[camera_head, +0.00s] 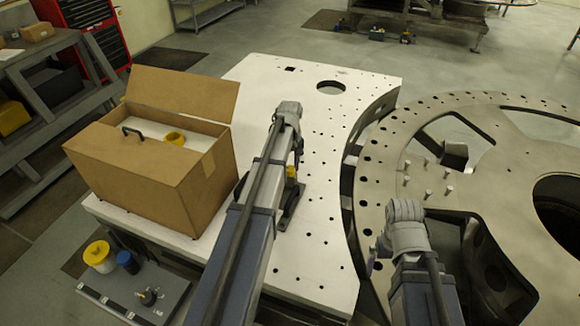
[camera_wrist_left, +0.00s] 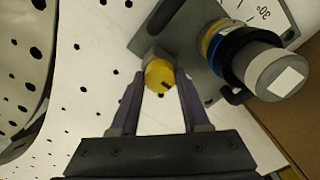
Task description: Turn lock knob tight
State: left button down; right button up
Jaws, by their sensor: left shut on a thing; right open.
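A round yellow knob (camera_wrist_left: 159,73) with a dark mark on its face sits at the edge of a grey fixture plate (camera_wrist_left: 176,42) in the left wrist view. My left gripper (camera_wrist_left: 161,78) is shut on the knob, one finger on each side. Beside the knob the fixture carries a grey cylinder (camera_wrist_left: 272,72) with a white label, and yellow and blue rings. A dial plate marked 30° (camera_wrist_left: 265,12) lies behind it. In the head view my left arm covers most of the fixture and the left gripper.
A white perforated plate (camera_head: 320,235) lies under the fixture. An open cardboard box (camera_head: 150,175) stands to its left. A large grey ring with holes (camera_head: 385,150) is on the right. A yellow-lidded jar (camera_head: 99,256) and a blue one (camera_head: 128,262) stand at the lower left.

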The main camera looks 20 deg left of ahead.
aim_at(290, 168)
dwell(0.5)
pick_arm(q)
jog(key=shift+c, duration=1.8)
grip_release()
notch_tip(290, 168, up, 8)
jog(key=p, duration=0.8)
jog(key=shift+f, duration=0.2)
notch_tip(290, 168, down, 8)
jog(key=b, duration=0.8)
jog(key=shift+r, duration=0.1)
